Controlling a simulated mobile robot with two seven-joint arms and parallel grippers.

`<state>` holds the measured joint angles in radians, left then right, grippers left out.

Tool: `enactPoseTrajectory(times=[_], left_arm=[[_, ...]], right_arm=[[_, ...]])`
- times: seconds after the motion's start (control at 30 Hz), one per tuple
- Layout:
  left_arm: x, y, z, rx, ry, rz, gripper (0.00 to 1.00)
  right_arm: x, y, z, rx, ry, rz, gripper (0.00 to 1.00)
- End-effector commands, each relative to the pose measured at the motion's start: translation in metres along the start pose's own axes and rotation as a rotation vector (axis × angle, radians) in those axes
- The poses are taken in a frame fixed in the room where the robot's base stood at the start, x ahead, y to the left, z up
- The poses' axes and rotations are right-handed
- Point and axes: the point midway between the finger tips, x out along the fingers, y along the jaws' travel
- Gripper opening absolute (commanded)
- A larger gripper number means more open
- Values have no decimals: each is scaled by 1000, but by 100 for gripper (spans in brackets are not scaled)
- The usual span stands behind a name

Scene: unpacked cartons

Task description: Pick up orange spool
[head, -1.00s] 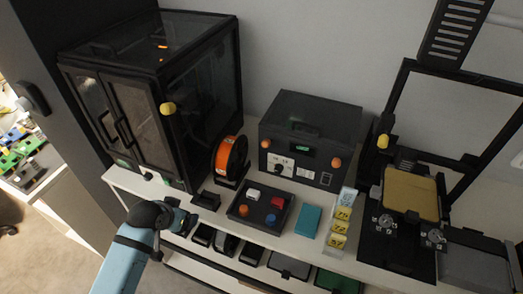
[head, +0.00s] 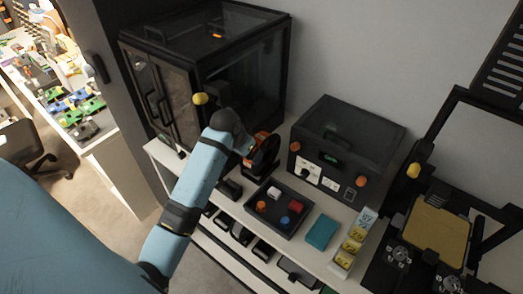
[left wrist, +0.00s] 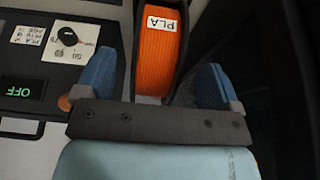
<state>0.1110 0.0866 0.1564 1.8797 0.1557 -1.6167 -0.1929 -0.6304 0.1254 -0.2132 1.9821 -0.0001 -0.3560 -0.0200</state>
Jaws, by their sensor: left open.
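The orange spool (head: 259,138) has black flanges and stands upright on the white bench, between the enclosed cabinet and the dark box. In the head view my left arm partly hides it. In the left wrist view the spool (left wrist: 158,62) shows its orange winding and a white PLA label. My left gripper (left wrist: 157,80) is open, with one blue fingertip on each side of the spool. I cannot tell whether either finger touches it. In the head view the left gripper's fingers are mostly hidden behind the wrist. My right gripper is not in view.
The dark glass cabinet (head: 205,60) stands close on the left. The dark box (head: 345,150) with orange knobs stands on the right. A black tray (head: 292,228) of small coloured pieces lies in front, beside a teal block (head: 322,232). A printer stands at far right.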

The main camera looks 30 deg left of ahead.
Motion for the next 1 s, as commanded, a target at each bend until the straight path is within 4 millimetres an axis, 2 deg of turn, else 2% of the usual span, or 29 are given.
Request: enactPoseTrajectory(times=[0.27,0.6,0.73,0.93,0.97,1.0], left_arm=[[3,0,-8,0,-1,1,88],[22,1,-53,0,-2,1,88],[32,0,-51,-1,-2,1,88],[34,0,-50,0,-1,0,88],[34,0,-50,0,-1,0,84],[34,0,-50,0,-1,0,74]], right_arm=[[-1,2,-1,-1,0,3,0],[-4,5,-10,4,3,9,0],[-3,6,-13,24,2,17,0],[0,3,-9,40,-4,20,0],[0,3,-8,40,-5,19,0],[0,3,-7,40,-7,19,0]])
